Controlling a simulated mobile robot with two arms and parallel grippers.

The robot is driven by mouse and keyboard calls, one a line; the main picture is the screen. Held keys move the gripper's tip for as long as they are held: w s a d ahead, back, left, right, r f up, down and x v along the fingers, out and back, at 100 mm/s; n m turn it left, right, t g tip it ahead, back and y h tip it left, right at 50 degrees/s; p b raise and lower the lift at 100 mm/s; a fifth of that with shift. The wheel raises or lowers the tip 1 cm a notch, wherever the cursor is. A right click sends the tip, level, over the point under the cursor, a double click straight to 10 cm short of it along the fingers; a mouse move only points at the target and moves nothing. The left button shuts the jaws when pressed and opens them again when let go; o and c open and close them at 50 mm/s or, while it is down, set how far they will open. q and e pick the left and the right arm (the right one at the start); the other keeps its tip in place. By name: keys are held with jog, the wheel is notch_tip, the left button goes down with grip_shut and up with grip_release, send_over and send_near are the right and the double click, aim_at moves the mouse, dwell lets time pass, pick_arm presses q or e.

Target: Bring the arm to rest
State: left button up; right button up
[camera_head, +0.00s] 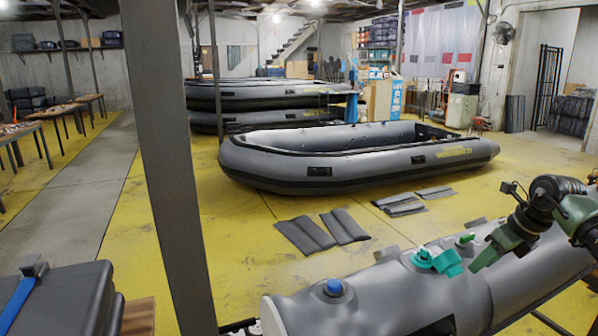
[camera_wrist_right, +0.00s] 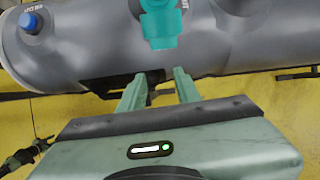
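My right arm comes in from the right in the head view, and its green gripper (camera_head: 485,260) hangs over the grey inflatable tube (camera_head: 390,298) in the foreground. In the right wrist view the two fingers of my right gripper (camera_wrist_right: 158,78) stand apart with nothing between them. The tube (camera_wrist_right: 225,55) lies beyond the fingertips. A teal fitting (camera_head: 437,261) sits on top of the tube, to the left of the gripper; it also shows in the wrist view (camera_wrist_right: 162,25), ahead of the fingers and apart from them.
A blue cap (camera_head: 333,287) sits on the tube's left part. A grey post (camera_head: 170,160) stands at left, beside a dark case (camera_head: 70,295). A grey boat (camera_head: 350,160) and flat grey pads (camera_head: 305,236) lie on the yellow floor beyond.

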jog(key=w+a+f+t+y, duration=0.15)
jog(key=a+y, duration=0.25)
jog(key=a, duration=0.9)
jog(key=w+a+f+t+y, duration=0.15)
jog(key=a+y, duration=0.25)
jog(key=a, duration=0.9)
jog(key=s+a+r+m+t+y, duration=0.45)
jog(key=a+m+t, duration=0.25)
jog(key=a+m, duration=0.2)
jog(key=s+d+f+m+h, duration=0.6)
jog(key=f+m+h, duration=0.2)
jog(key=m, duration=0.4)
jog(key=s+d+f+m+h, duration=0.6)
jog(key=d+f+m+h, duration=0.15)
jog(key=m, duration=0.45)
jog(key=s+a+f+m+g+y, duration=0.1)
jog(key=s+f+m+g, duration=0.35)
jog(key=s, duration=0.85)
jog(key=s+f+m+g, duration=0.1)
jog(key=s+f+g, duration=0.65)
jog(key=s, duration=0.45)
notch_tip(320, 180, down, 24)
jog(key=s, duration=0.1)
jog(key=s+d+f+g, duration=0.1)
jog(key=s+d+f, duration=0.2)
jog(key=s+f, duration=1.4)
jog(key=shift+s+f, duration=0.35)
jog(key=shift+f, duration=0.45)
